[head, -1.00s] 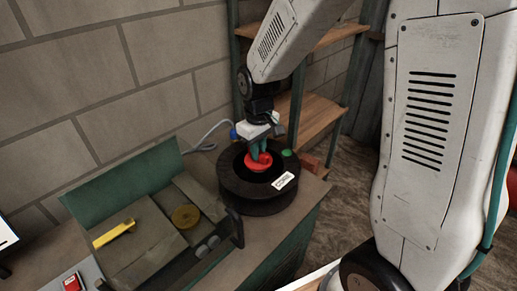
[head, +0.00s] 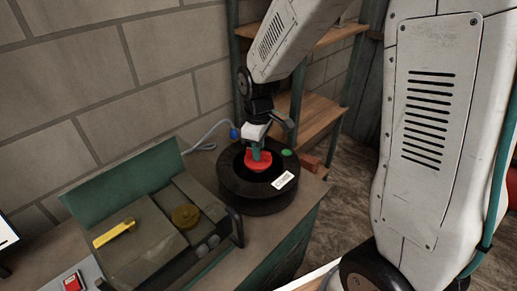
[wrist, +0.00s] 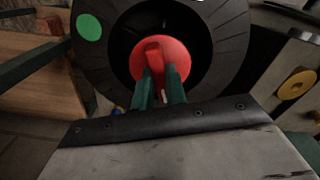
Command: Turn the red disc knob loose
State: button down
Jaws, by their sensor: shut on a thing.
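The red disc knob (head: 258,164) sits in the middle of a round black machine (head: 257,205) on the bench. In the wrist view the knob (wrist: 178,58) shows as a red disc with a raised bar across it. My gripper (head: 259,152) points down onto the knob from above. In the wrist view its two green fingers (wrist: 160,80) are shut on the raised bar, one on each side. The fingers hide part of the disc's near edge.
A green button (head: 287,153) and a white label (head: 282,180) are on the black machine. A box with a yellow knob (head: 186,215) and a yellow handle (head: 114,232) stands to its left. A wooden shelf (head: 310,115) is behind, and a red brick-like block (head: 311,163) lies at right.

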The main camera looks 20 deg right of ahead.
jog(key=shift+s+f+n, duration=0.1)
jog(key=shift+f+n, duration=0.05)
jog(key=shift+n, duration=0.15)
jog(key=n, duration=0.4)
jog(key=shift+n, duration=0.3)
jog(key=shift+s+n, duration=0.1)
jog(key=shift+n, duration=2.3)
jog(key=shift+f, duration=0.1)
jog(key=n, duration=0.3)
jog(key=shift+n, duration=0.3)
jog(key=c, duration=1.3)
grip_release()
jog(key=shift+c, duration=0.2)
